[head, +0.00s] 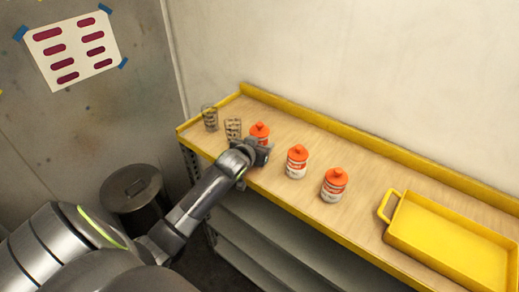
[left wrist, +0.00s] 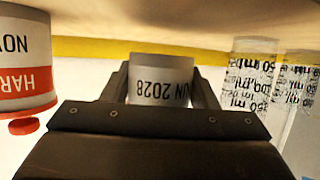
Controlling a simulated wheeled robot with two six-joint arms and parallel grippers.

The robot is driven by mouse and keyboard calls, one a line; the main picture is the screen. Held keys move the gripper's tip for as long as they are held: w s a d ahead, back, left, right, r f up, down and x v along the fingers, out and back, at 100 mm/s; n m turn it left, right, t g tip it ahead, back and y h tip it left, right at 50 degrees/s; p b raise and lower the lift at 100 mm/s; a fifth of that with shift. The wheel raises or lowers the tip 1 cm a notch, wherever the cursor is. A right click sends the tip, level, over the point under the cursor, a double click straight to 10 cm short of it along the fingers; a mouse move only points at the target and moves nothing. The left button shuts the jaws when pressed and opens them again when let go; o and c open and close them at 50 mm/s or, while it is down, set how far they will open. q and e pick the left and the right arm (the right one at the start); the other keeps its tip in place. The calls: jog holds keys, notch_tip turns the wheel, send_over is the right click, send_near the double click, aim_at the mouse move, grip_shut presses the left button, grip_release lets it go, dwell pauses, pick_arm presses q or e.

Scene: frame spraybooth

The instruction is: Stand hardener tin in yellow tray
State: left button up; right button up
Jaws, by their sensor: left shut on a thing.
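Three white tins with orange lids and red bands stand in a row on the bench in the head view: the left tin (head: 259,131), the middle tin (head: 297,162) and the right tin (head: 335,186). My left gripper (head: 257,152) is shut on the left tin, partly hiding it. In the left wrist view, the held tin (left wrist: 160,82) reads "2028", upside down, between the fingers. A neighbouring tin (left wrist: 22,62) there shows "HAR" and "NOV". I cannot tell whether the held tin is lifted. The yellow tray (head: 455,245) lies empty at the bench's right. My right gripper is not in view.
Two clear marked cups, one farther left (head: 210,117) and one beside the held tin (head: 233,128), stand on the bench (head: 375,185). A yellow lip (head: 350,135) runs along its back. A metal bin (head: 131,188) stands on the floor at left.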

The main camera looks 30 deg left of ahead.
pick_arm(q)
jog(key=shift+f+p, duration=0.4)
jog(key=shift+f, duration=0.8)
jog(key=shift+f, duration=0.15)
jog(key=shift+f, duration=0.15)
jog(key=o, duration=1.1)
jog(key=shift+c, duration=0.2)
